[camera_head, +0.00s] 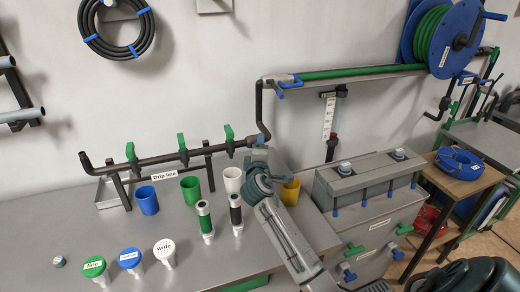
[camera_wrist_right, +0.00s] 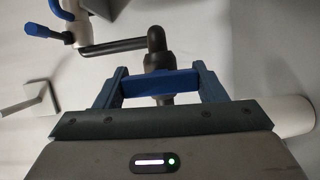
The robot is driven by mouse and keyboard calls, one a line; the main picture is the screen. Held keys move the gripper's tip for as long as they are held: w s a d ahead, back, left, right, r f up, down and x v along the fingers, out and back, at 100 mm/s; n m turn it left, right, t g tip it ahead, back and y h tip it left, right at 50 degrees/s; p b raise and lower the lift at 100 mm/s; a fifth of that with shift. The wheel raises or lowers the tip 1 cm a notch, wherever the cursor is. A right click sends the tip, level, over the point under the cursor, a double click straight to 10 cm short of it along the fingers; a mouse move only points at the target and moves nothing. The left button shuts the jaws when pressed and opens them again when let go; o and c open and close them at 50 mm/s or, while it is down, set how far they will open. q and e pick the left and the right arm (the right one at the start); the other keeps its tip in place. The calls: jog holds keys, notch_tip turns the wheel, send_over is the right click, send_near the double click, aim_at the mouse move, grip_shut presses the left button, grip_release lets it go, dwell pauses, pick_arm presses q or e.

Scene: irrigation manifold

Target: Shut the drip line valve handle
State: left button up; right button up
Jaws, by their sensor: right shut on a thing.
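The drip line (camera_head: 150,161) is a dark pipe along the wall with a "Drip line" label (camera_head: 165,175). Three green handles (camera_head: 181,143) stand upright on it. At its right end a blue handle (camera_head: 260,139) shows just beyond my right gripper (camera_head: 257,152). In the right wrist view the blue handle (camera_wrist_right: 160,84) lies crosswise between the two fingers of the right gripper (camera_wrist_right: 163,88), which is shut on it. The dark pipe (camera_wrist_right: 157,50) runs behind it. The gripper hides part of the handle in the head view. My left gripper is not in view.
Blue, green, white and yellow cups (camera_head: 148,201) stand below the pipe. Filters (camera_head: 205,221) and labelled caps (camera_head: 95,267) are in front of them on the grey bench (camera_head: 50,238). A grey box (camera_head: 368,180) stands to the right. A hose reel (camera_head: 447,38) is at upper right.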

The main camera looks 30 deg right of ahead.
dwell(0.4)
jog(key=o, duration=1)
jog(key=b+v, duration=0.2)
jog(key=v, duration=0.8)
jog(key=shift+s+a, duration=0.15)
jog(key=shift+s, duration=0.2)
